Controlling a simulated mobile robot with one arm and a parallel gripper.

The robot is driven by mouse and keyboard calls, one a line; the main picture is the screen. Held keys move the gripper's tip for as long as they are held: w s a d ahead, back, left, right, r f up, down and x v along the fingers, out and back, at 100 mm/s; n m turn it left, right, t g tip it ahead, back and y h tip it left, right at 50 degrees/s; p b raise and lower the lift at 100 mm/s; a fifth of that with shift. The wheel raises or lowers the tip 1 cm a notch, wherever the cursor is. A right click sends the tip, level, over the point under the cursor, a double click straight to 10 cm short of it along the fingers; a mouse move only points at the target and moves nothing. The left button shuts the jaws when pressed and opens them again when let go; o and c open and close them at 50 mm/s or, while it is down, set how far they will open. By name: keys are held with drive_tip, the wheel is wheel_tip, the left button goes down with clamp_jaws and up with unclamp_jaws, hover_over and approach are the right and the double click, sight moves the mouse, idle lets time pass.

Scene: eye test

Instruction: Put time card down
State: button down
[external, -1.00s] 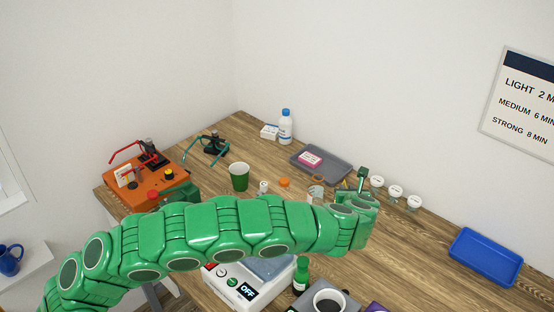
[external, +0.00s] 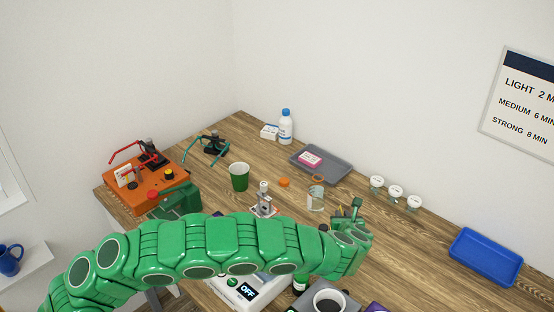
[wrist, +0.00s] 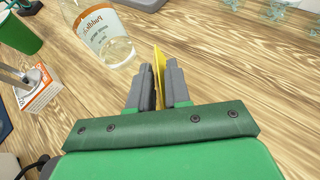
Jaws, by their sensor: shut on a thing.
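My gripper (wrist: 160,76) is shut on a thin yellow card (wrist: 158,62), which I take to be the time card. The card is seen nearly edge-on between the two grey fingers and sticks out past their tips. No print on it shows. In the external view my gripper (external: 352,213) is over the right middle part of the wooden table, and the card is too small there to make out clearly. Whether the card's far edge touches the table cannot be told.
A labelled glass jar (wrist: 104,36) stands just left of the fingers. A green cup (external: 239,177), a metal stand (external: 263,203), a grey tray (external: 335,166) and several white-lidded jars (external: 396,191) are around. A blue tray (external: 486,257) lies at right. Bare wood (external: 410,250) lies right of my gripper.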

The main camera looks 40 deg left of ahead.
drive_tip(key=shift+f, duration=0.1)
drive_tip(key=c, duration=1.1)
unclamp_jaws()
